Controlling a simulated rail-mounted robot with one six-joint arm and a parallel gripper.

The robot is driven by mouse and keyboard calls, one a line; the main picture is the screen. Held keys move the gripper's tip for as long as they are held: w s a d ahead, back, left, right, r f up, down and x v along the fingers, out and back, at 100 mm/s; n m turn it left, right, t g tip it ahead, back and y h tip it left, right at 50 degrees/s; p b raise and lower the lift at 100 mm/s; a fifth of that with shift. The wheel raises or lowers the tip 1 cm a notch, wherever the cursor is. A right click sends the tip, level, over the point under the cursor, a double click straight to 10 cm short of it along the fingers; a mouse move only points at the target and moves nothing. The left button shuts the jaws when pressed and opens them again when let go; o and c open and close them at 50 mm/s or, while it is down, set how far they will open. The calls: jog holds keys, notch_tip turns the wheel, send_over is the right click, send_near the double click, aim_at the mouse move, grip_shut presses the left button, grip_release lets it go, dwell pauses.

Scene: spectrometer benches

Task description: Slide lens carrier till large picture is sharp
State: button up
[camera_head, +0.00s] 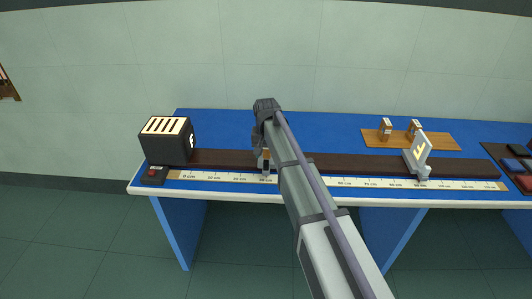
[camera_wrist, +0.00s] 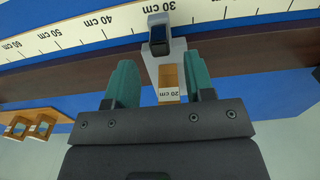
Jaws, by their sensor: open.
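The lens carrier (camera_wrist: 171,60) is a grey upright piece with a dark knob and a tan block marked "20 cm". It stands on the dark rail near 30–35 cm, and its lower part shows in the head view (camera_head: 266,172). My gripper (camera_wrist: 161,76) is open, with one teal finger on each side of the carrier and a gap visible at least on the left. In the head view my arm hides most of the carrier. The white screen (camera_head: 420,152) stands near 90 cm and shows a yellow letter; its sharpness is too small to judge. The black lamp box (camera_head: 165,146) has a bright letter on its right face.
The dark rail (camera_head: 345,164) runs along the blue bench (camera_head: 225,125), with a cm scale (camera_head: 345,182) in front. Rail between carrier and screen looks clear. A wooden board (camera_head: 440,144) with two small blocks lies behind. A red-button box (camera_head: 154,175) sits at front left.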

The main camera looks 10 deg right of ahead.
notch_tip(320, 180, up, 5)
jog(key=p, duration=0.3)
jog(key=shift+r, duration=0.2)
jog(key=s+d+n, duration=0.1)
jog(key=s+d, duration=0.3)
jog(key=s, duration=1)
jog(key=s+d+n, duration=0.1)
jog(key=s+d, duration=0.3)
jog(key=s, duration=1)
jog(key=shift+s, duration=0.25)
